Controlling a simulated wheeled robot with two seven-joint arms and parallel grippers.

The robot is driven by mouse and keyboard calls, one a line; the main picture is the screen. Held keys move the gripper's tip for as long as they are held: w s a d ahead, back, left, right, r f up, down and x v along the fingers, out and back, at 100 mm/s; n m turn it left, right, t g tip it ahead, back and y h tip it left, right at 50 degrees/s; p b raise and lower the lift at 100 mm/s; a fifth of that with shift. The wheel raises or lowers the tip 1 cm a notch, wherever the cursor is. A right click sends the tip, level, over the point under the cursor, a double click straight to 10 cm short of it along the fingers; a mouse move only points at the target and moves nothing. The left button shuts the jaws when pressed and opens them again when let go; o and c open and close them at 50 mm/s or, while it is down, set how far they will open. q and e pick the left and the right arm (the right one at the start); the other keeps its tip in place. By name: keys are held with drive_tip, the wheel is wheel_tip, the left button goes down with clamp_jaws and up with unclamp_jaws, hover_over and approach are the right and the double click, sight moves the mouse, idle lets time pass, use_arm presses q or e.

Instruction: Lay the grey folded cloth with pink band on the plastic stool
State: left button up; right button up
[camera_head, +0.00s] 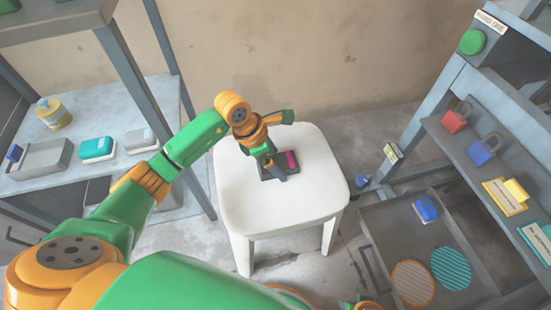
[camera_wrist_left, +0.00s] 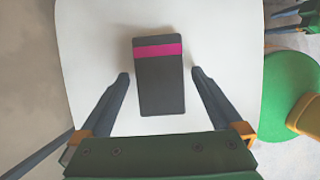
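The dark grey folded cloth with a pink band (camera_head: 291,162) lies flat on the white plastic stool (camera_head: 275,208). In the left wrist view the cloth (camera_wrist_left: 160,90) shows whole, its pink band near the far end, on the white seat (camera_wrist_left: 95,45). My left gripper (camera_head: 275,172) is over the seat at the cloth and hides part of it in the head view. In the left wrist view its fingers (camera_wrist_left: 160,74) are spread on either side of the cloth, with a gap on each side. My right gripper (camera_wrist_left: 283,21) shows partly at the top right, its dark fingers apart.
A shelf (camera_head: 110,165) on the left holds a yellow tin (camera_head: 52,114), a teal box (camera_head: 97,149) and grey items. On the right, a rack holds red (camera_head: 455,119) and blue (camera_head: 483,150) padlocks. Below, an open grey drawer (camera_head: 385,225) holds a blue item and two round discs.

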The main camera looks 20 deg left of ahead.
use_arm(q)
drive_tip(key=p+v, duration=0.3)
drive_tip(key=v, duration=0.9)
use_arm(e)
drive_tip(key=s, duration=0.1)
drive_tip(key=s+d+f, duration=0.1)
drive_tip(key=s+d, duration=0.1)
drive_tip(key=shift+s+f, duration=0.3)
drive_tip(key=shift+f, duration=0.1)
